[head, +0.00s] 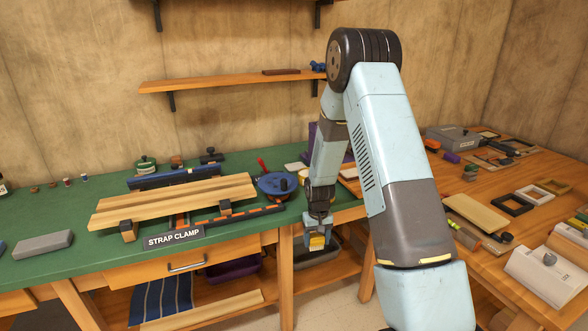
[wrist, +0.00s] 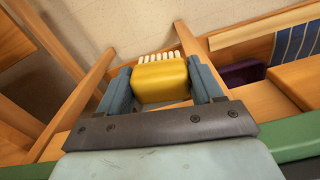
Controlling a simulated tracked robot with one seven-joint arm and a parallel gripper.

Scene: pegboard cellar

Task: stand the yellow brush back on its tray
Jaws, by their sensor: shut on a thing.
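My gripper (head: 318,243) is shut on the yellow brush (head: 317,241), in front of the green bench's right end. In the wrist view the brush (wrist: 160,80) sits between the two blue-grey fingers of my gripper (wrist: 164,85). Its yellow body faces the camera and its white bristles show beyond it, pointing away from the gripper. The brush is clear of any bench top. I cannot tell which thing in view is the brush's tray; my arm hides part of the benches.
The green bench (head: 60,250) carries a long board (head: 175,200), a STRAP CLAMP sign (head: 174,238) and a blue round tool (head: 277,185). The wooden bench (head: 470,185) at right holds frames (head: 511,204) and blocks. A purple bin (head: 233,268) stands below. A shelf (head: 220,84) hangs behind.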

